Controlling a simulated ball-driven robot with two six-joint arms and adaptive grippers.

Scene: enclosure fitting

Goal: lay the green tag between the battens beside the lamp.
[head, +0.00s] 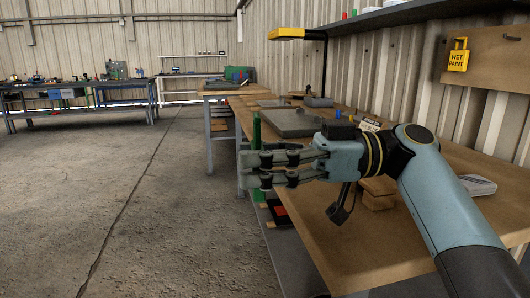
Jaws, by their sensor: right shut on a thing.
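My right gripper (246,168) reaches in from the right, out past the left edge of the workbench (330,245). It is shut on the green tag (257,130), a narrow upright strip that shows above the fingers and a little below them. The fingers hide its middle. The lamp (286,34) has a yellow head on a dark post and stands toward the far part of the bench. I cannot make out the battens clearly at this distance. My left gripper is not in view.
A flat grey enclosure (292,123) lies on the bench beyond my gripper. Wooden blocks (378,200) sit partly behind my wrist. A yellow wet paint sign (458,56) hangs on the right wall board. The concrete floor (130,220) to the left is open.

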